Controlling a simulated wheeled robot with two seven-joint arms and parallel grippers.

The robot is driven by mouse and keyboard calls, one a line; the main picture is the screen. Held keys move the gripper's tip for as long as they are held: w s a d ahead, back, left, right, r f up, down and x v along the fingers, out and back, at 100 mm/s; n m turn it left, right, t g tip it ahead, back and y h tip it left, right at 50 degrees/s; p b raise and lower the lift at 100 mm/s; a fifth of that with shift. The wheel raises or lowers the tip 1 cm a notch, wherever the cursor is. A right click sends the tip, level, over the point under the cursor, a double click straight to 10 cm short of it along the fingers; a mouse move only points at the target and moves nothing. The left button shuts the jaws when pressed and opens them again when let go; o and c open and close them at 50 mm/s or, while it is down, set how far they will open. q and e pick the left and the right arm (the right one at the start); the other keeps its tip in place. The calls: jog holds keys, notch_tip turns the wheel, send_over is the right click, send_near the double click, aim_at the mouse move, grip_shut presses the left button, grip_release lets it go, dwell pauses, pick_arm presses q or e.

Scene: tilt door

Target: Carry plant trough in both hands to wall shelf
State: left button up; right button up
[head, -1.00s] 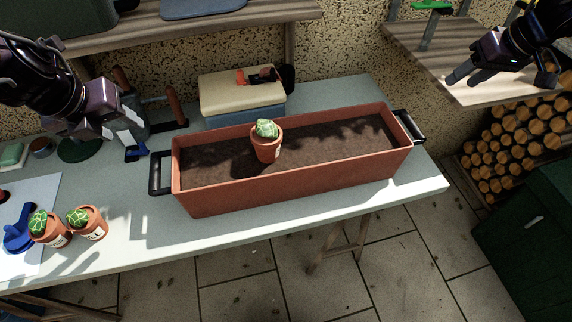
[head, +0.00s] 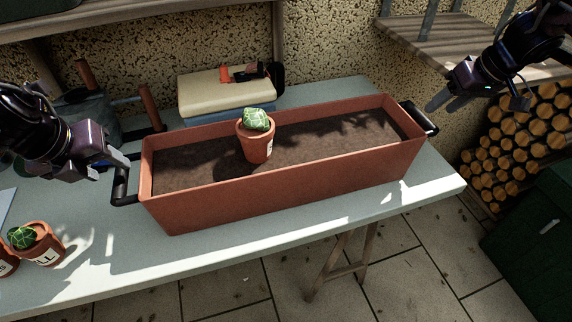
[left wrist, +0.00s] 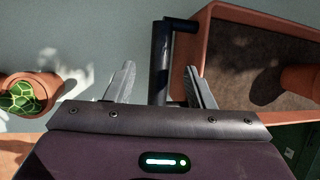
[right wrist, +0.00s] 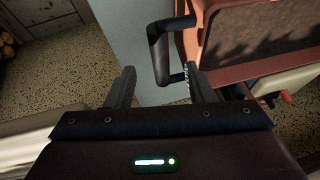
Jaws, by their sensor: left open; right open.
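The plant trough (head: 290,187) is a long terracotta box of dark soil on the grey table, with a black handle at each end. A potted cactus (head: 257,136) stands in its soil. My left gripper (head: 122,167) is open at the left handle (head: 121,186); in the left wrist view that handle (left wrist: 160,60) lies between the fingers. My right gripper (head: 432,106) is open just above the right handle (head: 420,118); in the right wrist view the handle (right wrist: 158,55) lies ahead, between the finger lines. Neither gripper holds it. The wall shelf (head: 440,45) is at the upper right.
A cream and blue box (head: 225,95) with small items stands behind the trough. Cactus pots (head: 38,245) stand at the table's left front. Stacked logs (head: 510,135) lie under the shelf, and a green cabinet (head: 530,240) stands at the right. The floor in front is clear.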

aim_at(127, 176)
pick_arm(q)
jog(key=shift+f, duration=0.15)
pick_arm(e)
jog(key=shift+f, duration=0.15)
pick_arm(q)
jog(key=shift+x, duration=3.8)
pick_arm(e)
jog(key=shift+x, duration=3.8)
pick_arm(q)
jog(key=shift+w, duration=0.1)
jog(key=shift+c, duration=0.3)
pick_arm(e)
jog(key=shift+c, duration=0.3)
pick_arm(q)
grip_shut()
pick_arm(e)
grip_shut()
pick_arm(q)
jog(key=shift+w+r, duration=0.1)
jog(key=shift+r, duration=0.15)
pick_arm(e)
jog(key=shift+w+r, duration=0.2)
jog(key=shift+r, duration=0.1)
